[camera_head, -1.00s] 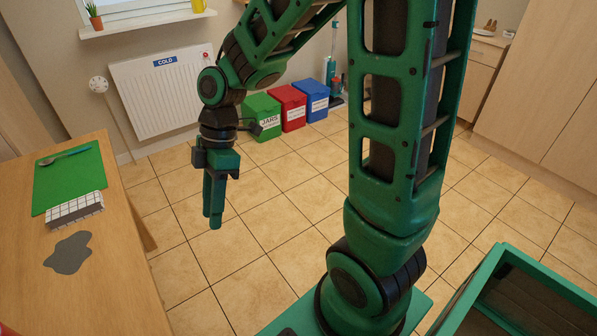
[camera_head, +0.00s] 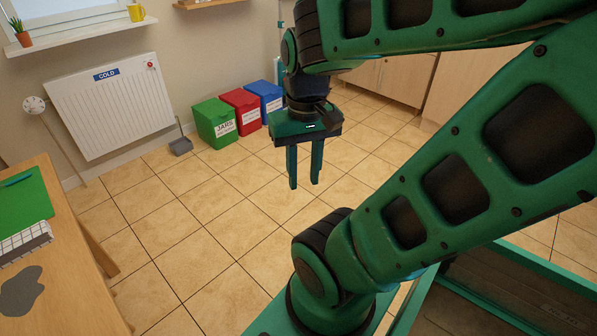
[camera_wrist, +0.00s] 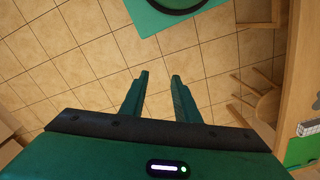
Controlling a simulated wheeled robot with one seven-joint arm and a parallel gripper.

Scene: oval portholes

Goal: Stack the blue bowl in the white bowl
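Neither the blue bowl nor the white bowl shows in any view. My gripper (camera_head: 304,186) hangs over open floor in the head view, fingers pointing down. Its two fingers are apart with nothing between them. In the wrist view my gripper (camera_wrist: 158,76) also shows open and empty, with bare floor tiles beyond the fingertips.
A wooden table (camera_head: 75,270) at the left holds a green mat (camera_head: 25,203), a white gridded box (camera_head: 22,243) and a grey patch (camera_head: 20,291). Green (camera_head: 214,122), red (camera_head: 241,110) and blue (camera_head: 265,97) bins stand by the radiator (camera_head: 112,106). The tiled floor between is clear.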

